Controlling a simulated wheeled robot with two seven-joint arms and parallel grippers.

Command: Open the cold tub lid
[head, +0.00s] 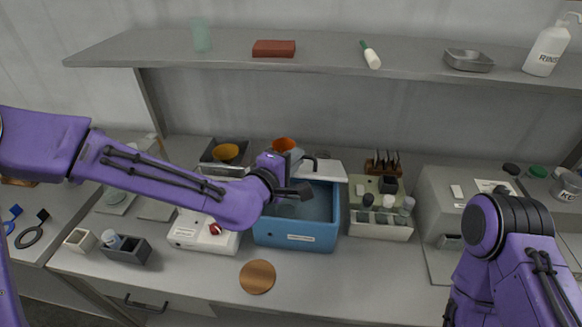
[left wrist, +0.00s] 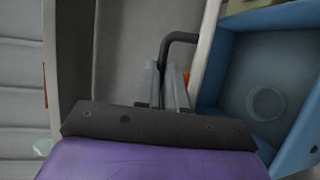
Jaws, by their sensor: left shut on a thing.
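The cold tub (head: 297,236) is a blue open box on the bench, with a white label on its front. Its pale lid (head: 326,171) is raised at the tub's back edge, so the inside shows. My left gripper (head: 298,160) is at the lid, shut on its dark bar handle (head: 313,161). In the left wrist view the fingers (left wrist: 166,82) close around the handle (left wrist: 180,38), beside the lid's pale edge (left wrist: 207,42). The blue tub (left wrist: 222,85) lies to the right there, with a round pale vessel (left wrist: 266,102) inside. My right gripper is out of view.
A white device with a red knob (head: 190,236) stands left of the tub, and a rack of vials (head: 380,229) stands right. A copper disc (head: 257,277) lies in front. An orange bowl (head: 284,144) is behind. A shelf (head: 330,54) overhangs the back.

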